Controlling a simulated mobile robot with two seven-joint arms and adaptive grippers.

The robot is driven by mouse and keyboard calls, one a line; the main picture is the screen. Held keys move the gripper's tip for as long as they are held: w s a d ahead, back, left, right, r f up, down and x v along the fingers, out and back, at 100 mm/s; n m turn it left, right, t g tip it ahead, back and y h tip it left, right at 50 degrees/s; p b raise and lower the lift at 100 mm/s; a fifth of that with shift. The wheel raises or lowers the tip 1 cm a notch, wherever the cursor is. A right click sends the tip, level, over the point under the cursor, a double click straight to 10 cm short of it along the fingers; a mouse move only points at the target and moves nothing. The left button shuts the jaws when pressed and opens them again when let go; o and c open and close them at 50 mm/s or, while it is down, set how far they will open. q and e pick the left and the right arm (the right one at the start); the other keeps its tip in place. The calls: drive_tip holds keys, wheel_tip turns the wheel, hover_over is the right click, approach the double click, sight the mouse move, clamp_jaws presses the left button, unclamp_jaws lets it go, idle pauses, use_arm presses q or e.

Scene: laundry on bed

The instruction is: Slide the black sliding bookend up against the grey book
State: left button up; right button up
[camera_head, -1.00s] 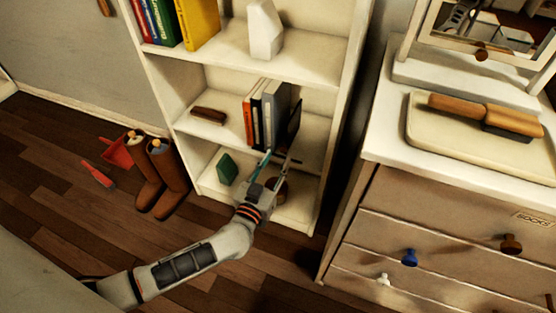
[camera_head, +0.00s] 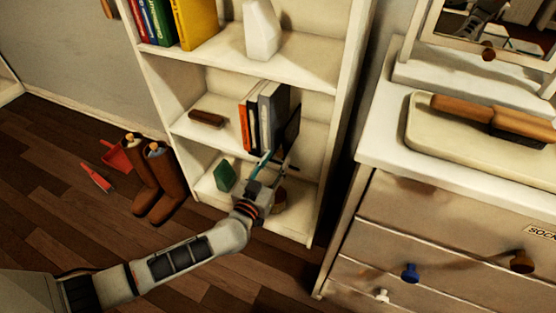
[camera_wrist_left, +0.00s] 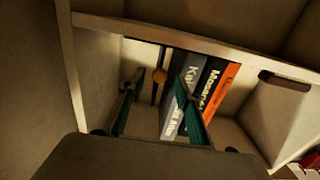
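The black sliding bookend (camera_head: 291,130) stands upright on the middle shelf, right of the grey book (camera_head: 271,112), with a narrow gap that I cannot measure. In the left wrist view the bookend (camera_wrist_left: 154,92) is a thin dark upright piece with an orange knob (camera_wrist_left: 159,75), and the grey book (camera_wrist_left: 181,112) is beside it. My left gripper (camera_head: 279,160) is at the shelf's front edge, its teal fingers apart. In the left wrist view the left gripper (camera_wrist_left: 158,88) has the bookend between its fingers, with space visible around it; one finger overlaps the grey book. My right gripper is not in view.
A black book (camera_head: 257,125) and an orange book (camera_head: 244,127) stand left of the grey one. A brown object (camera_head: 207,118) lies farther left. A green item (camera_head: 224,177) is on the shelf below. A dresser (camera_head: 440,220) stands at the right.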

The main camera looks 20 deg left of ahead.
use_arm(q)
drive_tip(key=shift+w, duration=0.45)
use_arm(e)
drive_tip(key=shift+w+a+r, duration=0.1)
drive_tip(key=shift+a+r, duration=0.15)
use_arm(q)
clamp_jaws()
drive_tip(key=shift+a+r, duration=0.1)
drive_tip(key=shift+r, duration=0.05)
drive_tip(key=a+p, duration=0.1)
drive_tip(key=a, duration=0.2)
drive_tip(key=shift+c, duration=0.8)
unclamp_jaws()
drive_tip(key=shift+o, duration=0.8)
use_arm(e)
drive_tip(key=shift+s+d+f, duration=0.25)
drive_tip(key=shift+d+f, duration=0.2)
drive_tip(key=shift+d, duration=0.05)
